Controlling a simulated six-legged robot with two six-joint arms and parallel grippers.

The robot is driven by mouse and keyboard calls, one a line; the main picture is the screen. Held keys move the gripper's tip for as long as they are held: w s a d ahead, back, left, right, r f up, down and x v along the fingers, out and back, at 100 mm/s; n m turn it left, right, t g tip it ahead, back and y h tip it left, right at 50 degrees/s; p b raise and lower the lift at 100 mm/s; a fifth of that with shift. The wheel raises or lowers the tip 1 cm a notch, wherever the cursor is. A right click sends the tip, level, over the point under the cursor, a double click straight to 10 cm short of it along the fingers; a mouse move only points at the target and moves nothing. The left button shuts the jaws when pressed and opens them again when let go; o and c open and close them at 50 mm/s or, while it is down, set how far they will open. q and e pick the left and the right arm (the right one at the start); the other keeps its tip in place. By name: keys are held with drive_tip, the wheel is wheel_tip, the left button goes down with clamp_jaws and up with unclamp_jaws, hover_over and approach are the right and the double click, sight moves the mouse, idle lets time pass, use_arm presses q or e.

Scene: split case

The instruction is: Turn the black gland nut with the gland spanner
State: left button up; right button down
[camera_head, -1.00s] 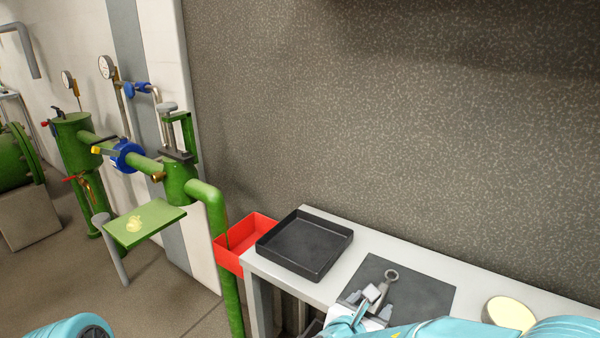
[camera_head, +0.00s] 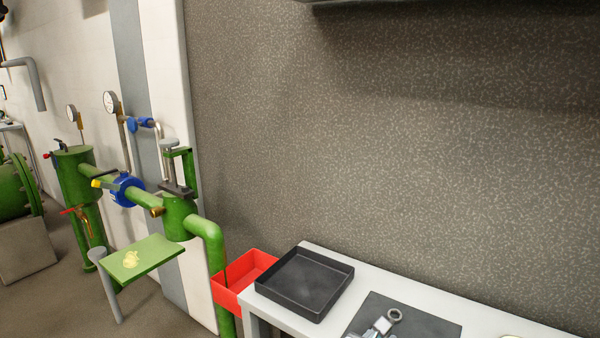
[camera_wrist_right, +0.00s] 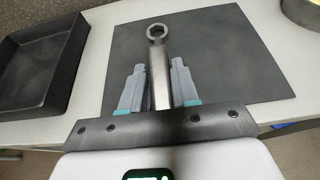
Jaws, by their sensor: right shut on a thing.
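The gland spanner (camera_wrist_right: 158,65) is a grey metal tool with a ring end, over the dark mat. It also shows at the bottom of the head view (camera_head: 394,315). My right gripper (camera_wrist_right: 154,80) has its fingers on both sides of the spanner's shank and is shut on it, with the ring end pointing away. In the head view my right gripper (camera_head: 379,326) is partly cut off by the lower edge. The green valve (camera_head: 180,215) stands at the left with a dark part (camera_head: 178,190) on top; I cannot make out the black gland nut clearly. My left gripper is out of view.
A black tray (camera_head: 305,310) sits on the white bench (camera_head: 270,318), left of the dark mat (camera_head: 435,325). A red bin (camera_head: 228,298) is at the bench's left end, by the green pipe (camera_head: 208,240). A green shelf plate (camera_head: 160,250) juts out below the valve.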

idle(0.3)
drive_tip(key=shift+r+p, duration=1.85)
drive_tip(key=shift+r, duration=0.7)
